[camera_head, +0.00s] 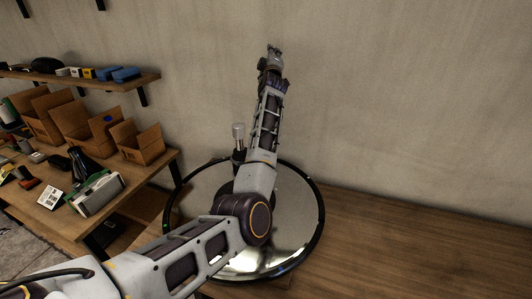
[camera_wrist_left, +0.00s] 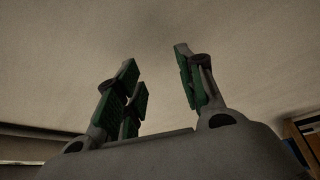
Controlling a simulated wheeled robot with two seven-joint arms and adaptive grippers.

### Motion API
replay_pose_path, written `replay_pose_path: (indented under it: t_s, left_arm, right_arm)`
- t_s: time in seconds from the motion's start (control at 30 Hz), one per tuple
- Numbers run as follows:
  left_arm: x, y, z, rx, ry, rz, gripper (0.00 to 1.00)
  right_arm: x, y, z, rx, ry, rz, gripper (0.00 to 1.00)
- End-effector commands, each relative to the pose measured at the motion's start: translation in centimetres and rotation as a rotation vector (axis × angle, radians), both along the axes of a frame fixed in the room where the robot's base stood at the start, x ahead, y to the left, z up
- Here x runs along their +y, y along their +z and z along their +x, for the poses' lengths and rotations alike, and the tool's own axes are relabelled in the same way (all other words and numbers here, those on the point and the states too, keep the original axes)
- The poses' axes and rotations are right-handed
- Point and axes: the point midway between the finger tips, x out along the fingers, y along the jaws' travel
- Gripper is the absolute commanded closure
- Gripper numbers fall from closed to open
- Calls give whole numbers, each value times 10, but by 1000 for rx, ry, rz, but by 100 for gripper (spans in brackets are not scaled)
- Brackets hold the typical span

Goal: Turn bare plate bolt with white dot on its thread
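A round shiny metal plate (camera_head: 302,205) with a dark rim lies on the wooden surface. A short upright post with a pale metal top (camera_head: 238,131) and dark lower part stands at its back left; I cannot tell whether it is a bolt. No white dot or thread can be made out. My left arm crosses in front of the plate and hides much of its middle. My left gripper (camera_head: 274,50) is raised high above and behind the plate, pointing up. In the left wrist view its green-padded fingers (camera_wrist_left: 160,75) are apart with nothing between them. My right gripper is not in view.
A wooden table (camera_head: 62,215) at left holds open cardboard boxes (camera_head: 78,122) and several tools. A wall shelf (camera_head: 80,79) with small items hangs above it. The wooden surface (camera_head: 420,245) right of the plate is clear. A plain wall stands behind.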

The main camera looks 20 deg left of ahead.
Motion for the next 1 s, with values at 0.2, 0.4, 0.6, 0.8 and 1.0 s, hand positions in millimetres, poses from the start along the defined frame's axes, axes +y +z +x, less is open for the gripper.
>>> replay_pose_path:
  t_s: [0.2,0.4,0.6,0.8,1.0]
  left_arm:
    - [17,-74,8,157,32,-266,62]
    - [21,-138,6,298,73,-496,62]
    - [13,-195,-5,436,124,-710,62]
    - [-4,-244,-24,576,193,-908,62]
    - [-24,-282,-51,713,284,-1091,62]
  right_arm:
    - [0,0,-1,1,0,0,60]
    - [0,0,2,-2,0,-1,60]
    - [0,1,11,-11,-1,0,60]
    - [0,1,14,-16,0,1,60]
    - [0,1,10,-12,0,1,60]
